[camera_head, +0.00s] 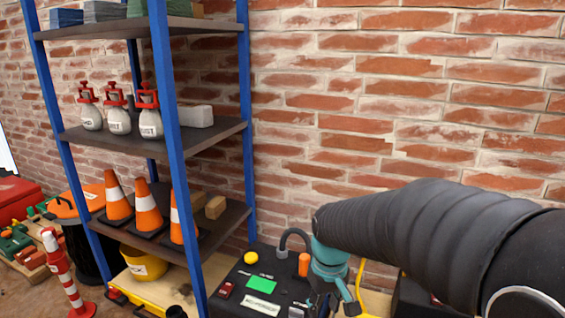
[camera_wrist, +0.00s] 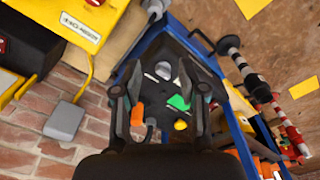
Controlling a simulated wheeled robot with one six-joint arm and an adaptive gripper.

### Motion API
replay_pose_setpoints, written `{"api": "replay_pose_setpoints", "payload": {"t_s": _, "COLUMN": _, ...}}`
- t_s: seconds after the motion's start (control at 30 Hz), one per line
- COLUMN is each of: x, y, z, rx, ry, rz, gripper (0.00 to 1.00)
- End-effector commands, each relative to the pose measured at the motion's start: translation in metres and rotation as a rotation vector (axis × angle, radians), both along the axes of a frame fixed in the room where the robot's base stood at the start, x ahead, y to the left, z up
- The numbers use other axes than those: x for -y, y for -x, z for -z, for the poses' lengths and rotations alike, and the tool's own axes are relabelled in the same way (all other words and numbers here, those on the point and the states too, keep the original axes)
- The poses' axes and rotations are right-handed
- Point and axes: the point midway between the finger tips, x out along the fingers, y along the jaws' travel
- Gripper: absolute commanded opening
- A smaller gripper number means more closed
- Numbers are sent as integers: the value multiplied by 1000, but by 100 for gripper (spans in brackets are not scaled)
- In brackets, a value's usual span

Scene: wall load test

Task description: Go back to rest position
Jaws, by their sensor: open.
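My gripper (camera_head: 330,301) hangs at the end of my black-sleeved arm, below its teal wrist part, near the right side of a black panel (camera_head: 232,292). In the wrist view my gripper (camera_wrist: 161,72) has its two dark fingers spread apart with nothing held between them. The panel shows a green rectangle (camera_head: 261,285), a yellow button (camera_head: 251,257) and an orange part (camera_head: 304,264). The green patch (camera_wrist: 179,103) and yellow button (camera_wrist: 181,125) also show beyond the fingers in the wrist view. In the head view the fingertips are small, and contact cannot be told.
A blue-framed shelf (camera_head: 178,150) stands left of the panel, holding orange cones (camera_head: 149,211) and grey-white bottles (camera_head: 119,121) with red tops. A red-and-white post (camera_head: 65,275) stands at front left. The brick wall (camera_head: 400,110) behind my arm is bare.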

Motion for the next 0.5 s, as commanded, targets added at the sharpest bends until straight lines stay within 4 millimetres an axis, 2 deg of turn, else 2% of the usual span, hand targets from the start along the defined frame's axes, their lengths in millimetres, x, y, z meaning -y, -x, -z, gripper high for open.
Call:
{"api": "replay_pose_setpoints", "payload": {"t_s": 0.03, "x": 6, "y": 13, "z": -14, "rx": 24, "ry": -6, "rz": 40, "gripper": 42}}
{"api": "replay_pose_setpoints", "payload": {"t_s": 0.1, "x": 13, "y": 29, "z": -26, "rx": 50, "ry": -13, "rz": 95, "gripper": 42}}
{"api": "replay_pose_setpoints", "payload": {"t_s": 0.5, "x": 46, "y": 113, "z": -82, "rx": 232, "ry": -61, "rz": 285, "gripper": 42}}
